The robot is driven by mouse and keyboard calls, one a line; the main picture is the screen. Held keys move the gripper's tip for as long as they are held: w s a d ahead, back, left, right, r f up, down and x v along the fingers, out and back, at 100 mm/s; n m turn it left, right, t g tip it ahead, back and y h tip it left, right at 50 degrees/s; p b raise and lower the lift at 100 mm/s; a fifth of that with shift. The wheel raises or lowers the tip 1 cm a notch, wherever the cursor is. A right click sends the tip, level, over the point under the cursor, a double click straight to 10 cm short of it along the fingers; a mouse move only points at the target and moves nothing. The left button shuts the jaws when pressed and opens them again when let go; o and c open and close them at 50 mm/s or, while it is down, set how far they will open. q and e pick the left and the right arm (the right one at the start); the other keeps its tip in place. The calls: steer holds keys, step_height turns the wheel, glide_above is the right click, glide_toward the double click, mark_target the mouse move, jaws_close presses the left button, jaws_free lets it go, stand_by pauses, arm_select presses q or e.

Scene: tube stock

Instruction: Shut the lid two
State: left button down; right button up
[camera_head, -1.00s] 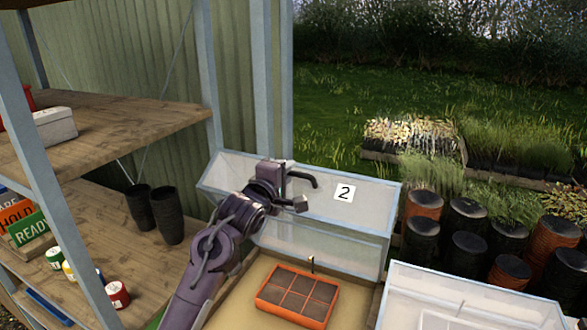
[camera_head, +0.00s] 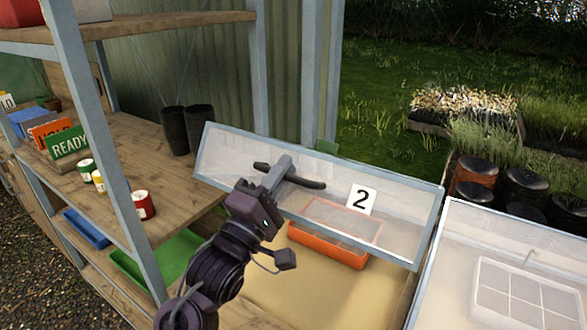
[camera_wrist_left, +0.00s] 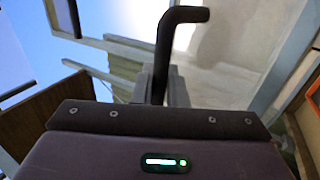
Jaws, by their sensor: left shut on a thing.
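Lid two (camera_head: 330,222) is a clear framed panel with a white "2" label, hinged over a wooden cold frame. It stands tilted part-way open, its lower part over an orange divided tray (camera_head: 318,245) on the sandy bed. My left gripper (camera_head: 278,176) is at the lid's left half, shut on the dark bar handle (camera_head: 305,182). In the left wrist view the black handle (camera_wrist_left: 182,15) rises between the fingers. The fingertips are partly hidden by the gripper body. My right gripper is not in view.
A second clear lid (camera_head: 460,240) lies at the right over a pale divided tray. Wooden shelves (camera_head: 150,150) with a grey post, dark pots (camera_head: 186,130) and small cans stand at the left. Black pots (camera_head: 500,190) stand behind on the right.

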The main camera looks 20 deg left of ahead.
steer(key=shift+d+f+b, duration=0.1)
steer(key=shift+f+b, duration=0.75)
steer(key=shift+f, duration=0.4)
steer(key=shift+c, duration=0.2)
